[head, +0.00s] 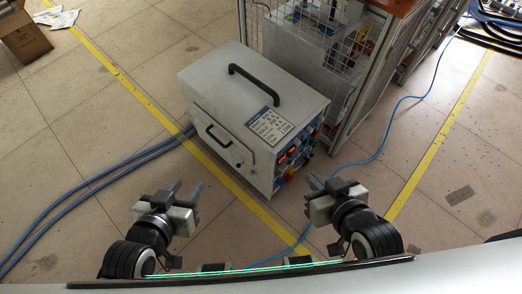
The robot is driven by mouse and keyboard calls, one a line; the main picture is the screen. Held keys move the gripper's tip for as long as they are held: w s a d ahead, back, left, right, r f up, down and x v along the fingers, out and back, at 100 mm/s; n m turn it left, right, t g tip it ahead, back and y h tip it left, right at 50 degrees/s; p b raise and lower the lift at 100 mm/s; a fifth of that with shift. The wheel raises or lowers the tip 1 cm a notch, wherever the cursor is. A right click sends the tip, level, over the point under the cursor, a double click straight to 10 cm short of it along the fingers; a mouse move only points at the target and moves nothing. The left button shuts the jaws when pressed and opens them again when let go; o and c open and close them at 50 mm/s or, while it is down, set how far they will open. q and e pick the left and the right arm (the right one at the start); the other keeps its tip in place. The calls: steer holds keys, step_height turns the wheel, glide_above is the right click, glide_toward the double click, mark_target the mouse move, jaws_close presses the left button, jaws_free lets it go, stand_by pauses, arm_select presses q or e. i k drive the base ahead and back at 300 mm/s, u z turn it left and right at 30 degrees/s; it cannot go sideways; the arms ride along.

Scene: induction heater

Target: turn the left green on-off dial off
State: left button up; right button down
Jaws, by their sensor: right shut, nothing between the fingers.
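The induction heater is a white box (235,105) with a black top handle, standing on the floor ahead of me. Its control panel (297,152) is on its right-hand side, seen at a steep slant, with small red displays and several coloured knobs. The knobs are too small to make out the left green dial for sure. My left gripper (188,186) is in front of the box and to its left, apart from it; its jaw state is unclear. My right gripper (324,182) is shut and empty, near and below the panel, not visibly touching it.
A wire-mesh cage (305,38) with a metal frame stands close behind and right of the heater. Blue hoses (110,172) run from its left side. A thin blue cable (378,152) crosses the floor at right. A cardboard box (22,38) lies far left. Floor between my arms is mostly clear.

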mark_target(312, 142)
steer(key=u, duration=1.85)
steer(key=k, duration=1.2)
steer(key=z, duration=1.5)
steer(key=i, duration=0.5)
steer(key=u, duration=0.05)
